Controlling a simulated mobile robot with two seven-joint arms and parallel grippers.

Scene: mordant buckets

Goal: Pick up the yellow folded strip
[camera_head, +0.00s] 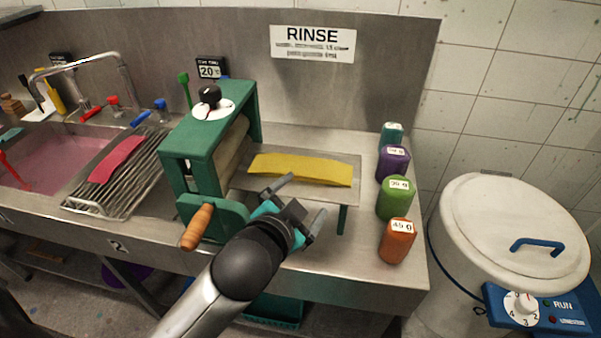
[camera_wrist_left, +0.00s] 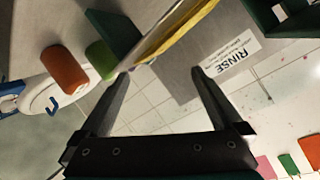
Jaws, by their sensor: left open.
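The yellow folded strip (camera_head: 300,169) lies on a flat metal tray (camera_head: 352,198) on the right side of the green wringer (camera_head: 210,150). In the left wrist view the strip (camera_wrist_left: 175,35) shows nearly edge-on near the top, beyond the fingertips. My left gripper (camera_head: 303,203) is open and empty, just in front of the strip and apart from it in the head view. In the left wrist view its two fingers (camera_wrist_left: 160,72) are spread wide with nothing between them. My right gripper does not show.
The wringer's wooden-handled crank (camera_head: 197,227) is close left of my gripper. Several coloured weights, including an orange one (camera_head: 397,241) and a green one (camera_head: 395,198), stand to the right. A pink strip (camera_head: 117,159) lies on a rack at left. A lidded drum (camera_head: 510,235) stands far right.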

